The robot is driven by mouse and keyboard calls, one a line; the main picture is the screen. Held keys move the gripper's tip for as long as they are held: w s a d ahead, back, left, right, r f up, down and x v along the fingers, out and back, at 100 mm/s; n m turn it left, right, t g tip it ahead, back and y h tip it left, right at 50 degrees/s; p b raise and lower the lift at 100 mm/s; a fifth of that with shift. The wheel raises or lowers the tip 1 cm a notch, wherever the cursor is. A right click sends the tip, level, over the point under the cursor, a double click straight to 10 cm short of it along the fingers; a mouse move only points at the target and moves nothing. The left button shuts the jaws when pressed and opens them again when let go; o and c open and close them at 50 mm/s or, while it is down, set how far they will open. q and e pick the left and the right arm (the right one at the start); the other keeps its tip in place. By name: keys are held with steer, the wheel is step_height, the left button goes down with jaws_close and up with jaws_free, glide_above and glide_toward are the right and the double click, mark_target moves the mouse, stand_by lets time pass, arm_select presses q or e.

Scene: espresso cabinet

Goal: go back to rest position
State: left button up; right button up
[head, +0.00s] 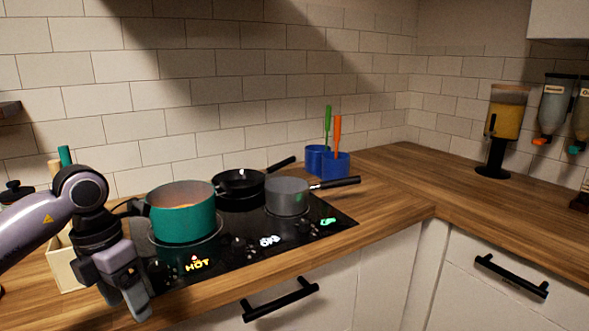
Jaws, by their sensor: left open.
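My left gripper (132,305) is at the lower left, pointing down at the front left of the black cooktop (300,232). It is open and I see nothing between its fingers. My left arm comes in from the left edge, in front of a wooden box. My right gripper is not in view.
A teal pot (182,218) stands on the cooktop, with "HOT" lit in front of it. A black pan (238,186) and a grey saucepan (287,197) are also there. Blue containers (335,165) hold utensils behind.

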arm_select(q)
steer(key=s+d+f+m+g+h, duration=0.1)
steer(key=s+d+f+h, duration=0.2)
steer(key=d, duration=0.5)
steer(key=s+d+f+g+h, duration=0.1)
steer(key=d+f+h, duration=0.1)
steer(key=d+h, duration=0.45)
steer(key=s+d+r+n+t+h, duration=0.25)
steer(key=d+n+t+h, duration=0.25)
steer(key=d+n+h, duration=0.45)
steer(key=w+a+f+n+t+y, duration=0.1)
steer(key=a+f+n+t+y, duration=0.5)
steer(key=n, duration=0.4)
steer(key=w+a+f+n+t+y, duration=0.2)
steer(key=a+f+n+t+y, duration=0.2)
steer(key=n+t, duration=0.55)
steer(key=s+a+f+n+g+y, duration=0.3)
steer(key=s+f+n+g+y, duration=0.1)
steer(key=s+f, duration=0.3)
steer(key=s+a+f+n+g+y, duration=0.4)
steer(key=s+f+n, duration=0.3)
steer(key=f, duration=0.3)
steer(key=shift+f, duration=0.25)
steer(key=shift+a, duration=0.1)
steer(key=c, duration=0.5)
steer(key=shift+s+a, duration=0.1)
